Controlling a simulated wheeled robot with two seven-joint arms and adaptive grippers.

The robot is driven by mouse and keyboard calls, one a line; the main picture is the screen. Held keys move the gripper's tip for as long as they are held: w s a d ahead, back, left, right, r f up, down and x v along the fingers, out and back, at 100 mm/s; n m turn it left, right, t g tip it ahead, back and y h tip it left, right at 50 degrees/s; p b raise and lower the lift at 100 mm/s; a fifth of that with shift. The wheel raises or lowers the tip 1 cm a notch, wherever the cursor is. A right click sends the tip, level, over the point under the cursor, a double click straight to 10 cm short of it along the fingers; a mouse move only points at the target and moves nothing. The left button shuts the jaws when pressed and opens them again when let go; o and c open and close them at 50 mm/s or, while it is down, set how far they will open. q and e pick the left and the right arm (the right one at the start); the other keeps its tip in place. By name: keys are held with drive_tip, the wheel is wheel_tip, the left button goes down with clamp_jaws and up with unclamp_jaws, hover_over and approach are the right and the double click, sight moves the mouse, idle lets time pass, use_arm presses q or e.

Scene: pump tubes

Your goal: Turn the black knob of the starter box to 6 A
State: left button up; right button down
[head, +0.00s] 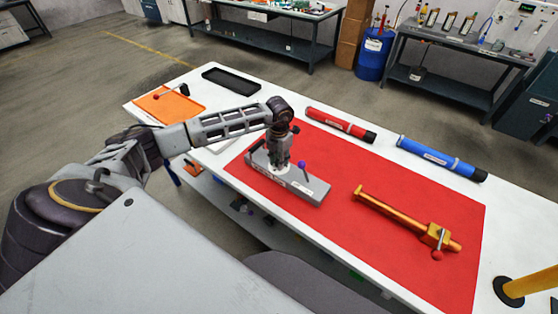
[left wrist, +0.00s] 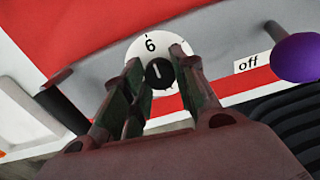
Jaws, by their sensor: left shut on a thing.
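The grey starter box (head: 312,190) lies on the red mat, with a purple-ended lever (head: 302,165). My left gripper (head: 279,166) points down onto it. In the left wrist view, the black knob (left wrist: 159,74) sits on a white dial (left wrist: 146,46), between the fingertips of my left gripper (left wrist: 158,80), which is shut on it. The knob's short white line is near upright, leaning slightly left at the top. A "6" shows on the dial just above it. The fingers hide the dial's lower part. The lever's purple ball (left wrist: 298,57) is beside an "off" label. My right gripper is not in view.
The red mat (head: 330,235) covers much of the white table (head: 515,225). A red tube (head: 340,125), a blue tube (head: 440,158) and an orange tube with a valve (head: 400,215) lie right of the box. An orange tray (head: 170,106) and a black tray (head: 232,80) are at far left.

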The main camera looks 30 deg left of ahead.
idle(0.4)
use_arm(q)
drive_tip(key=o, duration=1.1)
drive_tip(key=shift+c, duration=0.2)
drive_tip(key=shift+r, duration=0.1)
wheel_tip(320, 180, up, 12)
idle(0.4)
